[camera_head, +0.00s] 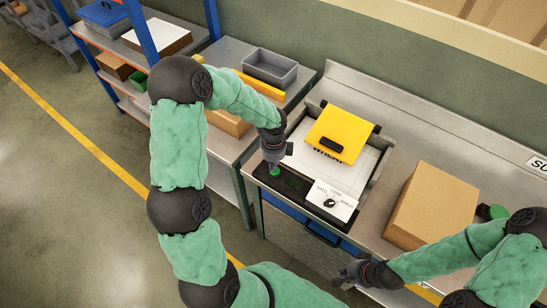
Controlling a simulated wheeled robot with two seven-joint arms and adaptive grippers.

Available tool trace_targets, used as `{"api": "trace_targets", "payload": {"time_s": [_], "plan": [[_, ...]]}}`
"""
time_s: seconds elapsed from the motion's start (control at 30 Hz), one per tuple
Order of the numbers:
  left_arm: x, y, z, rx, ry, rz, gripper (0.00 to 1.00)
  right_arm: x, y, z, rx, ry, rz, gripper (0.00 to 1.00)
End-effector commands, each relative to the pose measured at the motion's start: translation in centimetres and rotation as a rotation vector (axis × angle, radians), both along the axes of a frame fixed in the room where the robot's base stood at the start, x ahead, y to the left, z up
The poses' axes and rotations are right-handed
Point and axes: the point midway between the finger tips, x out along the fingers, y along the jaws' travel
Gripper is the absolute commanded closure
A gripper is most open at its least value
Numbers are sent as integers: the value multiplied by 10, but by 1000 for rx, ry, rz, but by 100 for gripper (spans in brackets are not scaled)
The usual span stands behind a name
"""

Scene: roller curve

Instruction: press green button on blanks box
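A black panel (292,184) runs along the front of a bench unit. A green button (275,172) shows at the panel's left end. My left gripper (273,163) points down with its tips right at the green button. I cannot tell whether they touch it, and the fingers look close together but are too small to judge. My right gripper (345,276) is low in front of the bench, away from the panel, and seems to hold nothing. Its finger opening is unclear. No label clearly reading as blanks box is visible.
A yellow piece with a black handle (344,132) lies on the unit behind the panel. A white card with a dial (332,201) is at the panel's right. A cardboard box (431,207) stands on the bench at right. A grey bin (270,68) sits at back left.

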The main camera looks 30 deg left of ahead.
Motion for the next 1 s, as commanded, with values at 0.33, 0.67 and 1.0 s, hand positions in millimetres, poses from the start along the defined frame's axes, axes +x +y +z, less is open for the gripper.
{"api": "trace_targets", "payload": {"time_s": [0.33,0.67,1.0], "plan": [[0,0,-22,0,-1,1,100,0,0,-4,0,0,0,100],[0,0,-24,0,-1,1,100,0,0,-5,0,0,0,100],[-2,-1,-44,-3,6,-1,100,0,0,-13,0,0,0,100]]}}
